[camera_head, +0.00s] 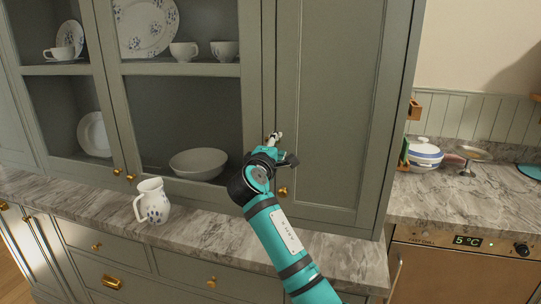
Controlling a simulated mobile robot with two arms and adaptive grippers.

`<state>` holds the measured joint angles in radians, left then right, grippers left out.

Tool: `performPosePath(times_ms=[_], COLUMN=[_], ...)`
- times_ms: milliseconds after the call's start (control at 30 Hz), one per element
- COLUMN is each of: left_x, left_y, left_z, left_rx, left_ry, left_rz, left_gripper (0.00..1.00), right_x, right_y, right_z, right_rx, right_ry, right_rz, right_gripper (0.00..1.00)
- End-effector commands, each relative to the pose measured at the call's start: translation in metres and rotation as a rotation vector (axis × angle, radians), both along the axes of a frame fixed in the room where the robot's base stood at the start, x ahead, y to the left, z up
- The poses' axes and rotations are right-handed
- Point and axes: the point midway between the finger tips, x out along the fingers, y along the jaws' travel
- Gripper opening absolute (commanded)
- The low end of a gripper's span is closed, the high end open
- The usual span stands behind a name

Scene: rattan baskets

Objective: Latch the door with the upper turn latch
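The grey-green wall cabinet has a solid door (325,110) on the right, which looks closed against its frame. A brass knob (283,191) sits low on its left edge. My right gripper (276,143) is at the left edge of this door, above the knob. A small pale metallic piece shows at its tip; I cannot tell whether it is a finger or part of a turn latch. The upper latch is not clearly visible, and my gripper and wrist cover part of the door seam. Whether the fingers are open is unclear. My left gripper is out of view.
A white patterned jug (153,201) stands on the marble counter (200,208) left of my arm. A bowl (198,164) sits on the cabinet's lower shelf, with cups and plates around. A lidded pot (424,154) is at the right.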

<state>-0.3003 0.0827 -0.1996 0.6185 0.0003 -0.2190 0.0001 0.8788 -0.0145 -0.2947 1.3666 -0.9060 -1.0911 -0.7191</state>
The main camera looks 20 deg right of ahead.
Motion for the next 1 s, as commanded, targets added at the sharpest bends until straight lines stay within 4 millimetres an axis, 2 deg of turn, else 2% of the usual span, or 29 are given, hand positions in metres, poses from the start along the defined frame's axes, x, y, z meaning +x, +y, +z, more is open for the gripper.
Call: performPosePath(times_ms=[300, 500, 633, 933, 1000], left_x=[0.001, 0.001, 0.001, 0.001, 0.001], left_y=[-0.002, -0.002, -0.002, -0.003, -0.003], left_z=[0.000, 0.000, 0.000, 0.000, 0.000], left_rx=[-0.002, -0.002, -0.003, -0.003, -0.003], left_ry=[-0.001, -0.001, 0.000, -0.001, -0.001], left_rz=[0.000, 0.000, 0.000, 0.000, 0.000], left_gripper=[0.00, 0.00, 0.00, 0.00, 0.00], right_x=[-0.056, -0.080, -0.086, -0.087, -0.088], right_y=[0.038, 0.054, 0.058, 0.059, 0.058], right_z=[-0.001, -0.001, -0.001, -0.001, -0.006], right_rx=[0.002, 0.002, 0.002, 0.002, 0.011], right_ry=[0.002, 0.002, 0.001, 0.002, 0.008], right_rz=[0.003, 0.001, 0.001, 0.000, 0.002], right_gripper=[0.38, 0.38, 0.38, 0.38, 0.38])
